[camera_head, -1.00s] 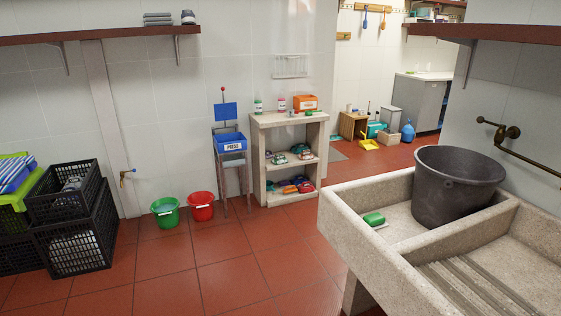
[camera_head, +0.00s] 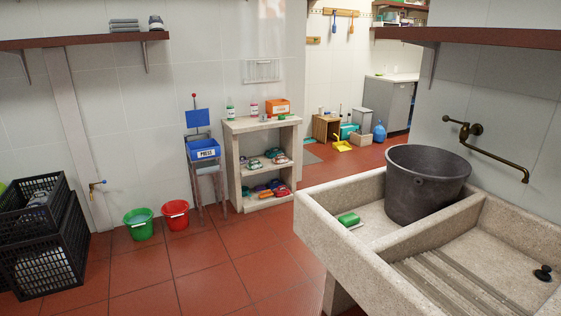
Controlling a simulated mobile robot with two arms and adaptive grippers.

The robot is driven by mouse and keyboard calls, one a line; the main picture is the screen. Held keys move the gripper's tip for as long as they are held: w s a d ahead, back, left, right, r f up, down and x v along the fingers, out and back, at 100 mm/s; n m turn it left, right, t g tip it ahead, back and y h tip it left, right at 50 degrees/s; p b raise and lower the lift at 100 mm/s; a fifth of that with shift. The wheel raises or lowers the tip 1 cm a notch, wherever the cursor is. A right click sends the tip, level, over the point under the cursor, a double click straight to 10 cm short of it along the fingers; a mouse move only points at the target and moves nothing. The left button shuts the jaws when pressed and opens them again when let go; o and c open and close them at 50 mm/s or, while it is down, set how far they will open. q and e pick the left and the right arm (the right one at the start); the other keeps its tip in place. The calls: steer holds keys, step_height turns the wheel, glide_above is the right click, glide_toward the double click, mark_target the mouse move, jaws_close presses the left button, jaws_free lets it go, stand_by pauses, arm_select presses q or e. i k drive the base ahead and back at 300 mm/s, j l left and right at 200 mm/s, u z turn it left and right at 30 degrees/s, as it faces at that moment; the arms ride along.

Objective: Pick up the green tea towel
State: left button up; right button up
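I cannot make out for certain which thing is the green tea towel. Small green items lie among folded or bundled coloured items on the stone shelf unit (camera_head: 232,172), on its middle shelf (camera_head: 256,164) and lower shelf. A green block (camera_head: 348,219), perhaps soap or a brush, sits in the left basin of the stone washboard sink (camera_head: 318,212). A sliver of green (camera_head: 3,187) shows at the left edge. Neither of my grippers is in view.
Black crates (camera_head: 42,262) are stacked at the left. A green bucket (camera_head: 139,226) and a red bucket (camera_head: 175,217) stand by the wall. A dark tub (camera_head: 424,186) stands in the sink. The red tiled floor (camera_head: 215,262) is clear in the middle.

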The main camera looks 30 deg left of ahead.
mark_target(254, 164)
steer(key=u, duration=1.85)
steer(key=i+l+z, duration=0.1)
steer(key=i, duration=0.45)
steer(key=i+l+z, duration=0.1)
steer(key=i+l, duration=0.15)
steer(key=i, duration=0.3)
steer(key=i+l+z, duration=0.15)
steer(key=i, duration=0.4)
